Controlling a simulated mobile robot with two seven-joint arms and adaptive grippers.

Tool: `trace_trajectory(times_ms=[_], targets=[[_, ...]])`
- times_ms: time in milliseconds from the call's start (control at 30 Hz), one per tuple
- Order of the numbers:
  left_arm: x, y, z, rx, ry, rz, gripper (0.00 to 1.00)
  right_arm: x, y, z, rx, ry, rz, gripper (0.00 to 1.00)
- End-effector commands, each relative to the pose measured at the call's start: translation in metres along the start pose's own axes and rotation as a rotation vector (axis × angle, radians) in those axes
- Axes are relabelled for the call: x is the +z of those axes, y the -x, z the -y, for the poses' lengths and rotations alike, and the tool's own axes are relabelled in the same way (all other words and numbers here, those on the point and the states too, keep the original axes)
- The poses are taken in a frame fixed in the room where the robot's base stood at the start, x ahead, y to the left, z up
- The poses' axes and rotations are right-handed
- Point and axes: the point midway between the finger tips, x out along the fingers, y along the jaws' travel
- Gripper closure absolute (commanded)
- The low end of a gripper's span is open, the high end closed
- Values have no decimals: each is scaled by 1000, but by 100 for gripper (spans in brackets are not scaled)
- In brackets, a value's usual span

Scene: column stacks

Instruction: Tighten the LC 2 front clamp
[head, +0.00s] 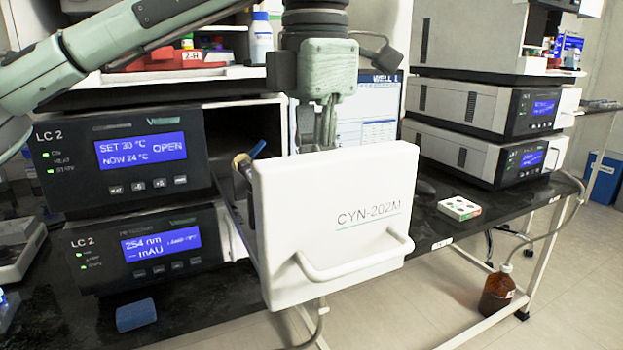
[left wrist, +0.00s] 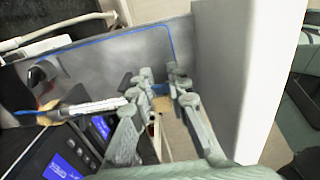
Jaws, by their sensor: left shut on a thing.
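The LC 2 column oven (head: 120,158) is at the left in the head view, its display reading OPEN. Its white door (head: 330,225), marked CYN-202M, stands open. My left gripper (head: 326,140) reaches down behind the door, which hides its fingertips there. In the left wrist view its fingers (left wrist: 160,80) are closed around the front clamp, which they almost wholly hide. A metal column (left wrist: 90,108) with a tan end fitting (left wrist: 50,112) runs along the inner panel towards the fingers. A black knob-like clamp (left wrist: 40,74) sits at the column's far end. My right gripper is not in view.
The LC 2 detector (head: 150,245) is under the oven. A blue sponge (head: 136,315) lies on the dark bench in front. A small white box with coloured spots (head: 459,208) lies right of the door. The door's white handle (head: 350,265) sticks out forward.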

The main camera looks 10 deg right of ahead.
Motion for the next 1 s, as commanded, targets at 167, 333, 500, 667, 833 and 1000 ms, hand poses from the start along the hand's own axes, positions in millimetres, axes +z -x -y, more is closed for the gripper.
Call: trace_trajectory(times_ms=[167, 333, 500, 667, 833, 1000], targets=[[1, -2, 1, -1, -1, -18, 100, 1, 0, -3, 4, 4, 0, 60], [1, -2, 1, -2, -2, -20, 100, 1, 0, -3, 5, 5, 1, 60], [1, -2, 1, -2, -2, -20, 100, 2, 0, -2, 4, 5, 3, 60], [1, -2, 0, -2, -2, -19, 64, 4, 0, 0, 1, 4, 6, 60], [1, -2, 0, -1, -1, -18, 62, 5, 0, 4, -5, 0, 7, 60], [1, 1, 0, 0, 0, -17, 62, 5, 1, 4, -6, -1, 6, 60]])
